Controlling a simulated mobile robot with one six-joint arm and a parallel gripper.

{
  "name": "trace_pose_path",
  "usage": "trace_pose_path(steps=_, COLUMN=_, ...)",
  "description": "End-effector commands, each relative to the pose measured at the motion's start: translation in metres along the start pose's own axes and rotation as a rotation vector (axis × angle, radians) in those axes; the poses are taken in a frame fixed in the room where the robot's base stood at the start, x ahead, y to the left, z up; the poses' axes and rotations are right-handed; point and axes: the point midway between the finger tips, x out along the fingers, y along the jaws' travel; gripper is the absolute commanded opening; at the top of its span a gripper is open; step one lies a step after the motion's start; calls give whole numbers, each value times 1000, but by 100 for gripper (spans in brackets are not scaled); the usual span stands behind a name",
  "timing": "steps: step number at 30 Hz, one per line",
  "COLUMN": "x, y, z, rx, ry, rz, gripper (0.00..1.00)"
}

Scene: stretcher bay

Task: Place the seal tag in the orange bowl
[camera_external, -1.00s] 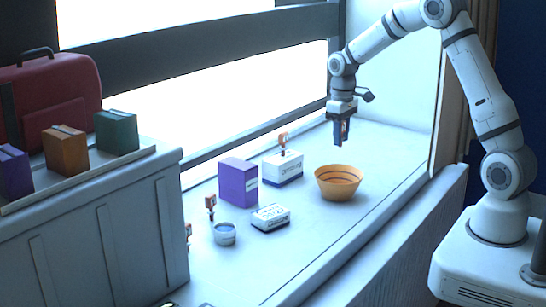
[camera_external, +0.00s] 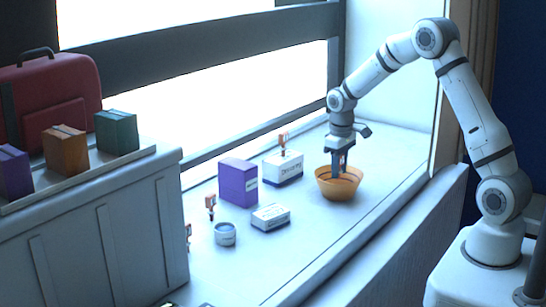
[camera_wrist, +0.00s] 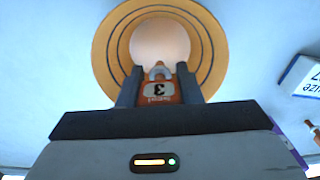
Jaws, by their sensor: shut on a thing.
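My gripper (camera_external: 339,170) points down into the mouth of the orange bowl (camera_external: 338,189) on the white ledge. In the wrist view my gripper (camera_wrist: 159,92) is shut on the seal tag (camera_wrist: 159,92), an orange piece with a pale label reading 3. The tag lies between the two dark fingers, over the inside of the bowl, whose ringed rim (camera_wrist: 104,47) shows around it. In the external view the tag is hidden by the fingers and bowl. I cannot tell whether the tag touches the bowl's floor.
A white box (camera_external: 282,168), a purple box (camera_external: 238,182), a small flat box (camera_external: 270,217) and a small round tub (camera_external: 225,234) stand left of the bowl. Other orange tags (camera_external: 210,206) stand near them. The ledge right of the bowl is clear.

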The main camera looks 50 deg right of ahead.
Motion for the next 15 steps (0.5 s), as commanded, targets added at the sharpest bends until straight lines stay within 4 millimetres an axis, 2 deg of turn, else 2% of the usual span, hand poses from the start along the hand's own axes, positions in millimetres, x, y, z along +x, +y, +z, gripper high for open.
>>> trace_pose_path(steps=8, x=2, y=0, z=0, rx=0, ry=1, rz=0, gripper=11)
trace_pose_path(steps=9, x=2, y=0, z=0, rx=0, ry=1, rz=0, gripper=33)
trace_pose_path(steps=15, x=2, y=0, z=0, rx=0, ry=1, rz=0, gripper=49)
